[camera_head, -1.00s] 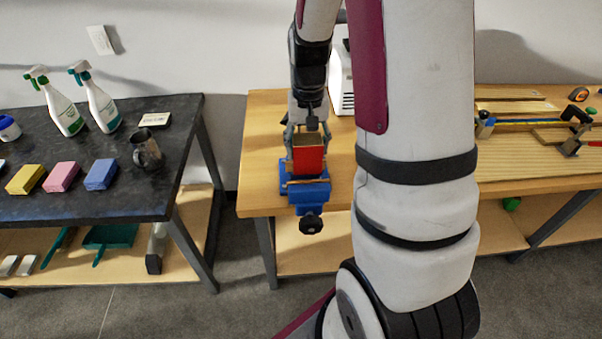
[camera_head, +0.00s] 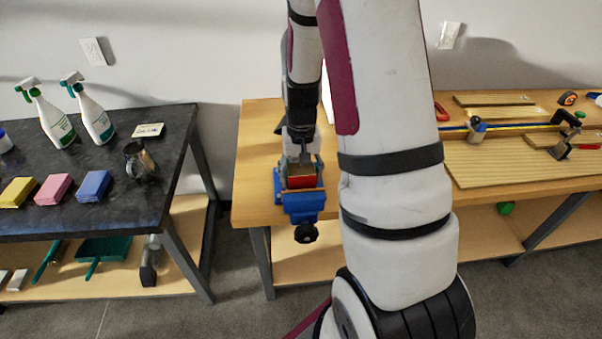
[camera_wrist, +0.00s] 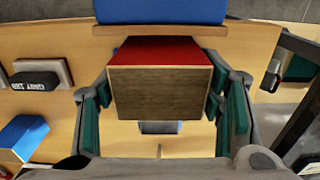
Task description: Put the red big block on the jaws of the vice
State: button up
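The red big block (camera_head: 302,182) is red with a brown wood-like end. In the wrist view the block (camera_wrist: 160,92) lies between the green-padded fingers of my gripper (camera_wrist: 160,105), which appear to touch both its sides. The blue vice (camera_head: 304,205) is fixed at the left front of the wooden bench; its wood-faced jaw (camera_wrist: 160,30) also shows in the wrist view, close to the block's red face. My gripper (camera_head: 301,165) is above the vice in the head view. Whether the block rests on the jaws is hidden.
The wooden bench (camera_head: 258,150) carries boards (camera_head: 510,165) and a clamp (camera_head: 562,140) at right. A gap separates the tables. My arm hides the bench's middle.

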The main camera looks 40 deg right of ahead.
jog(key=shift+o, duration=0.9)
notch_tip(320, 180, up, 11)
jog(key=shift+r, duration=0.15)
jog(key=s+a+r+n+t, duration=0.25)
jog(key=s+a+r, duration=0.25)
jog(key=a+r, duration=0.55)
jog(key=s+a+r+n+t, duration=0.1)
jog(key=s+a+r+n, duration=0.1)
jog(key=s, duration=0.3)
jog(key=s+a+r+n+t, duration=0.1)
jog(key=s+a+r+n, duration=0.1)
jog(key=s+a, duration=0.3)
jog(key=shift+s+a+r, duration=0.15)
jog(key=shift+s+r, duration=0.25)
jog(key=shift+s, duration=0.15)
